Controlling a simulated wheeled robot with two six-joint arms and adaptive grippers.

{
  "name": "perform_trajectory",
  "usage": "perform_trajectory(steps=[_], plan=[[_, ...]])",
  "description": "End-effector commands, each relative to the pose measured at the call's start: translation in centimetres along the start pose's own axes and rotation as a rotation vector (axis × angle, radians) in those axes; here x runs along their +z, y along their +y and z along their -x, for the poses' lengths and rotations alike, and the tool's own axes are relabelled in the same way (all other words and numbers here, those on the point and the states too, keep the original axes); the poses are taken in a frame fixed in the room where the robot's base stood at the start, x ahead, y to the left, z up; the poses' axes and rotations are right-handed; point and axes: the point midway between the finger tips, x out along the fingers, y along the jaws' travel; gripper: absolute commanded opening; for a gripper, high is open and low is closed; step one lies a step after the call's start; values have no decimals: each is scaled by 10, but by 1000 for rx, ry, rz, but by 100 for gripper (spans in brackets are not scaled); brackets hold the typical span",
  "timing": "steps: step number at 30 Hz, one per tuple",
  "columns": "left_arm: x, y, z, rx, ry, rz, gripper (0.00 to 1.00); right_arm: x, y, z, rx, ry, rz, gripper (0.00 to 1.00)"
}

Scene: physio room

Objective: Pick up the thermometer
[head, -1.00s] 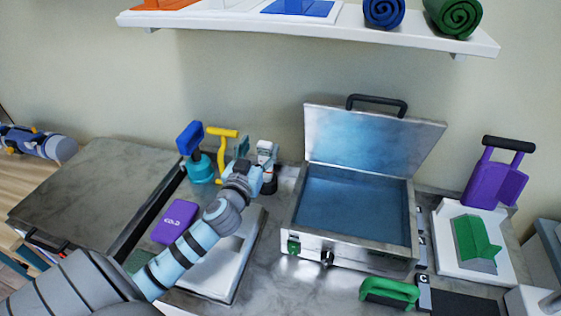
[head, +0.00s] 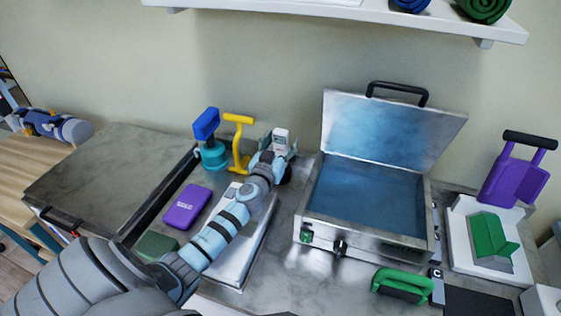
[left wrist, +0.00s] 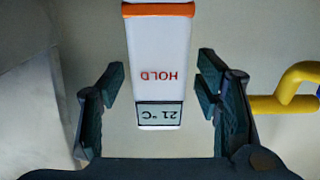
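The thermometer (left wrist: 159,65) is white with an orange band, red "HOLD" lettering and a small display reading 21 °C. In the left wrist view it lies between the two open fingers of my left gripper (left wrist: 157,95), with a gap on each side. In the head view the thermometer (head: 281,140) stands upright near the wall, left of the open case, with my left gripper (head: 278,150) right at it. The gripper and wrist hide its lower part. My right gripper is not in view.
A yellow handled tool (head: 238,140) stands just left of the thermometer, beside a blue and teal item (head: 209,140). A purple cold pack (head: 186,207) lies nearer. The open metal case (head: 370,200) stands to the right. A white shelf (head: 330,18) hangs above.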

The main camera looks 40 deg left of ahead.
Motion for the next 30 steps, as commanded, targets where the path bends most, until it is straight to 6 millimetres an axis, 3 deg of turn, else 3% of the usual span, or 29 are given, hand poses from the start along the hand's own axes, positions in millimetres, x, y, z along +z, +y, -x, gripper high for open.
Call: perform_trajectory(steps=[2, 10, 23, 26, 30], plan=[[0, 0, 0, 0, 0, 0, 44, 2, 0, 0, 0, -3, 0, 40], [0, 0, 0, 0, 0, 0, 1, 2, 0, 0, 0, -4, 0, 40], [-9, 0, 0, 0, 1, 0, 0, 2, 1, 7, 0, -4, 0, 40], [-26, 0, 0, 0, 2, 1, 0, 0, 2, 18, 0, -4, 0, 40], [-62, 0, 0, 0, 3, 0, 0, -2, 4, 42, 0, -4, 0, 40]])
